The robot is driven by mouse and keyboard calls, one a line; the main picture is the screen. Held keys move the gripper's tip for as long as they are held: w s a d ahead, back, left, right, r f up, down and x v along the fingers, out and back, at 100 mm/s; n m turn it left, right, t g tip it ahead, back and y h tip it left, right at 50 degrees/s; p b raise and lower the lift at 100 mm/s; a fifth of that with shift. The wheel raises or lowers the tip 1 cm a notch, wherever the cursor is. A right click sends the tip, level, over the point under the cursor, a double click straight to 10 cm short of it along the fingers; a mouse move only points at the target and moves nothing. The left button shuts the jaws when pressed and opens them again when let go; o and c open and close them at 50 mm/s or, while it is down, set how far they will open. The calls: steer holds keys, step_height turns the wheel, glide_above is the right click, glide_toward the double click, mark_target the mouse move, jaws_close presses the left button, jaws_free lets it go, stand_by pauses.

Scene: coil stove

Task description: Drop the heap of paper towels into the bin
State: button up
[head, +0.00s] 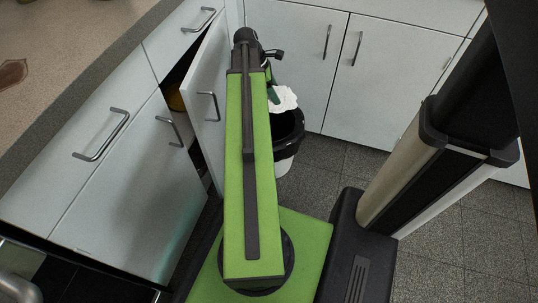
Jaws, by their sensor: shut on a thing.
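The heap of paper towels (284,99) is white and crumpled. The bin (287,142) is a white container with a black rim and dark inside, on the floor in front of the cabinets. My gripper (272,95) is shut on the paper towels. It is mostly hidden behind my green arm, which also covers the bin's left side. I cannot tell the exact height of the towels above the rim.
White cabinets (350,75) close off the back. A countertop (60,60) runs along the left. The tiled floor (335,160) right of the bin is clear.

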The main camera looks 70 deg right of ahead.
steer(key=shift+f, duration=0.35)
step_height(320, 180, down, 6)
steer(key=b, duration=0.6)
steer(key=shift+r, duration=0.1)
steer(key=o, duration=1.4)
